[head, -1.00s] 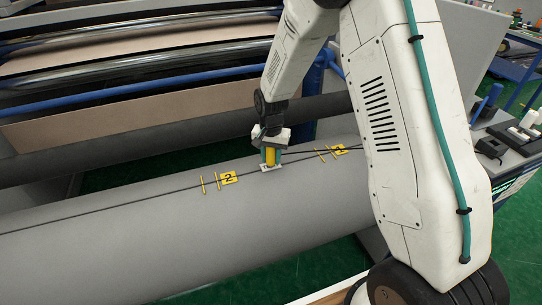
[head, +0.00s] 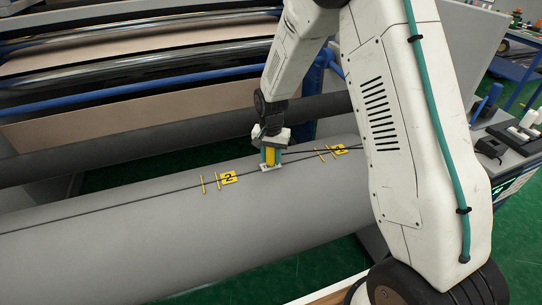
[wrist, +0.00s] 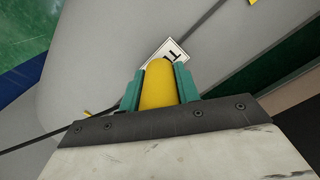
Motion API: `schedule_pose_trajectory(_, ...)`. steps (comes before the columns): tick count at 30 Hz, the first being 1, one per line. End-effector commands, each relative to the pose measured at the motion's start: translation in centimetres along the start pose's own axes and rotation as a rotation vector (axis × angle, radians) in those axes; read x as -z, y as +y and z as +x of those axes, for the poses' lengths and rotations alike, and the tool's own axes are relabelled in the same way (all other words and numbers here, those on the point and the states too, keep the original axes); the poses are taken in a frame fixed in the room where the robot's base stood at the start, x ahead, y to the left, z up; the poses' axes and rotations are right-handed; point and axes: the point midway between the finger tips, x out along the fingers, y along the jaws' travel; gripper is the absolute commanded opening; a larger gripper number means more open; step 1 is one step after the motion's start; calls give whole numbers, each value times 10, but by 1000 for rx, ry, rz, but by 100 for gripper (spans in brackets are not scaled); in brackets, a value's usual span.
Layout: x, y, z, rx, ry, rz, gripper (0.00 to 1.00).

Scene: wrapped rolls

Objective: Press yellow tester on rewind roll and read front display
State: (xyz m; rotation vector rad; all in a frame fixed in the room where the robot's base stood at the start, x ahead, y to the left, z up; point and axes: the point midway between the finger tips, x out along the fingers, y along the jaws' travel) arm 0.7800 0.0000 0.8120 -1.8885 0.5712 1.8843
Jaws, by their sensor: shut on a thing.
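The rewind roll (head: 150,235) is a large grey cylinder lying across the head view, with a thin dark line along its top. My gripper (head: 270,157) is over the roll's top, between the yellow number 2 label (head: 228,177) and another yellow label (head: 338,149) to its right. Its green fingers are shut on the yellow tester (wrist: 159,86), seen upright between them. The tester's lower end is at a small white tag (wrist: 166,54) on the roll; I cannot tell whether it touches. The tester's front display is not visible.
Behind the roll are a dark roller (head: 130,150) and a blue bar (head: 130,96) of the machine. A grey bench (head: 510,150) with a black device and white rolls stands at right. Green floor (head: 230,275) shows in front.

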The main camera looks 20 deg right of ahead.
Motion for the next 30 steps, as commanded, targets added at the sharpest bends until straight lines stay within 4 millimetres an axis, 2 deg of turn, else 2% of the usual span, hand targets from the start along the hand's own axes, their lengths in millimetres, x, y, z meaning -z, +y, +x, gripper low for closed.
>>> schedule_pose_trajectory(4, -1, 0, -4, -1, -1, 0, 0)
schedule_pose_trajectory(30, 0, 0, -74, 1, 1, 0, 0)
